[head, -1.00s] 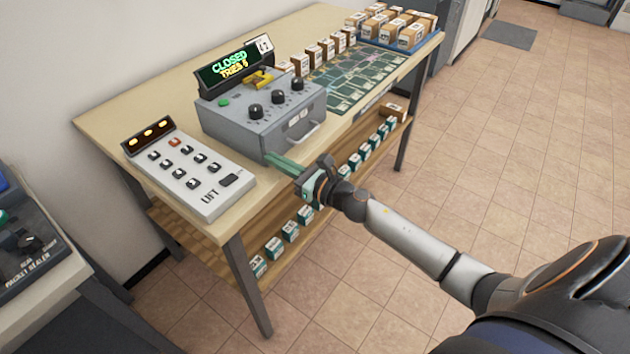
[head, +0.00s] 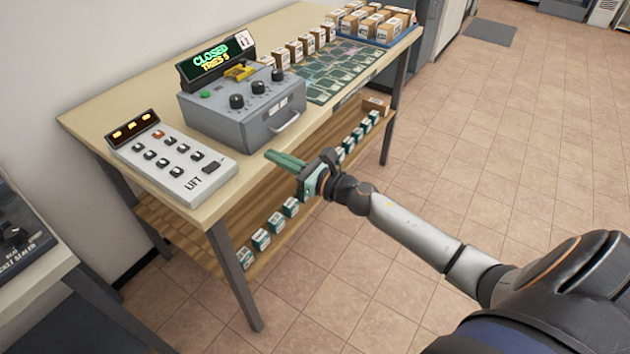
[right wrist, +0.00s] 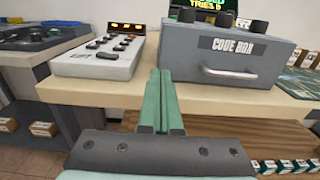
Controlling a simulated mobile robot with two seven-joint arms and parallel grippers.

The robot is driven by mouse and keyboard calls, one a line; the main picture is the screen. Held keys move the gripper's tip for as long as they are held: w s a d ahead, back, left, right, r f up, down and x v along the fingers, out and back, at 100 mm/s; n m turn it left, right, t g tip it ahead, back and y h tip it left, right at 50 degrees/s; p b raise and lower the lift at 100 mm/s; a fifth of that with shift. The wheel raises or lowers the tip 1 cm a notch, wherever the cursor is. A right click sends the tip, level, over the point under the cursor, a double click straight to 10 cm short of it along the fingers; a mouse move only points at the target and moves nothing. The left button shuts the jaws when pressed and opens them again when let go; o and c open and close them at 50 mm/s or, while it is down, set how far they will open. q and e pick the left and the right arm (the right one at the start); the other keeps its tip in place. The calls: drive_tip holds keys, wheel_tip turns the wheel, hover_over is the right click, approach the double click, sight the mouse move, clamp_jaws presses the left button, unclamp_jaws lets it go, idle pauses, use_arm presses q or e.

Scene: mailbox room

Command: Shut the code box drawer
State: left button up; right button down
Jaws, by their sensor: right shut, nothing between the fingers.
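The grey code box (head: 240,112) stands on the wooden table, with three black knobs on top and a lit display (head: 216,60) reading CLOSED and TRIES 5. Its drawer front (right wrist: 235,58) carries a CODE BOX label and a metal handle (head: 284,122). The front looks flush with the box, with no gap that I can make out. My right gripper (head: 270,155) is shut and empty, in front of the table edge and apart from the box. In the right wrist view its green fingers (right wrist: 160,78) lie together, pointing at the table left of the handle. My left gripper is not in view.
A white LIFT keypad (head: 172,158) stands left of the box. A green map mat (head: 335,70), small parcels and a blue tray (head: 375,40) of parcels lie to its right. A lower shelf (head: 215,245) holds several small boxes. The tiled floor (head: 520,150) at right is clear.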

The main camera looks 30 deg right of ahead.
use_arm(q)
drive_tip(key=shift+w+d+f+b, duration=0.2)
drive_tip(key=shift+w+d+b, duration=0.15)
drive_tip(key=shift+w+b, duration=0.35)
use_arm(e)
drive_tip(key=v, duration=0.8)
use_arm(q)
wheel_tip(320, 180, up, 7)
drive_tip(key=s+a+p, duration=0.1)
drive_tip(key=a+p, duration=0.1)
drive_tip(key=p, duration=0.7)
use_arm(e)
drive_tip(key=s+a+f+n+g+h, duration=0.1)
drive_tip(key=s+f+n, duration=0.4)
drive_tip(key=n, duration=0.6)
drive_tip(key=s+a+f+n+g+h, duration=0.2)
drive_tip(key=s+a+f+n, duration=0.3)
drive_tip(key=s+n, duration=0.3)
drive_tip(key=s+a+f+n+g+h, duration=0.1)
drive_tip(key=s+a+f+n+g, duration=0.3)
drive_tip(key=n, duration=1)
drive_tip(key=s+a+f, duration=0.1)
drive_tip(key=s+f, duration=0.1)
drive_tip(key=s, duration=0.1)
drive_tip(key=shift+s+n+h, duration=0.15)
drive_tip(key=shift+n+h, duration=0.15)
